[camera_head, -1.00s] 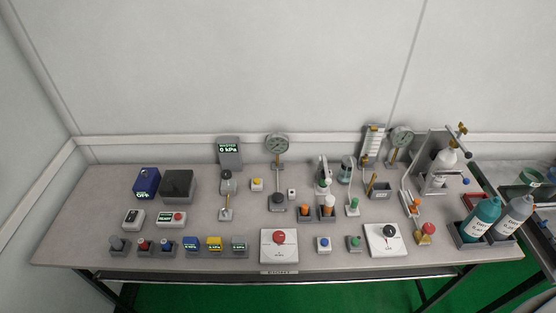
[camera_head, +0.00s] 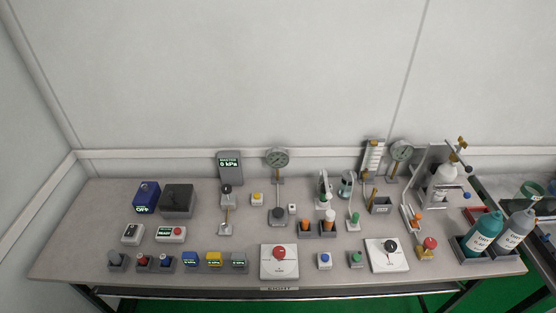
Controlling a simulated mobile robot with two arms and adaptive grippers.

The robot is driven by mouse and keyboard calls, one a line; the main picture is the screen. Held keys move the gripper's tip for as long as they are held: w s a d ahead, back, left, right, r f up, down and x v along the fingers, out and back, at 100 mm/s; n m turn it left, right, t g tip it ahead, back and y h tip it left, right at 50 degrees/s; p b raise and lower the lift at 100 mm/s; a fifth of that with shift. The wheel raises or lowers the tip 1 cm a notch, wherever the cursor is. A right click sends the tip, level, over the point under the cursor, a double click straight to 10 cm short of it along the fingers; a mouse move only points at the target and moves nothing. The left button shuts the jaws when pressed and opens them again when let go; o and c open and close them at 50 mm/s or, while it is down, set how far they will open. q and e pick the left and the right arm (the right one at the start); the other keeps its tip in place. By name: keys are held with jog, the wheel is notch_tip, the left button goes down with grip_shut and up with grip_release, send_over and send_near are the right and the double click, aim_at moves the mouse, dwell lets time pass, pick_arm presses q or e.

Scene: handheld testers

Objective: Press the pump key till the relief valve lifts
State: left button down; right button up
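Neither of my grippers is in view. Several push keys stand on the grey bench (camera_head: 130,205), and I cannot tell which is the pump key: a yellow key (camera_head: 257,199), a blue key (camera_head: 324,260), a green key (camera_head: 356,258) and a red knob on a yellow base (camera_head: 428,245). The relief valve cannot be singled out at this size. A display (camera_head: 229,165) reads "MASTER 0 kPa". Two round dial gauges, one at the middle (camera_head: 277,158) and one at the right (camera_head: 401,151), stand at the back; their needles are too small to read.
White plates with a red knob (camera_head: 279,267) and a black knob (camera_head: 387,260) lie near the front edge. Small testers line the front left.

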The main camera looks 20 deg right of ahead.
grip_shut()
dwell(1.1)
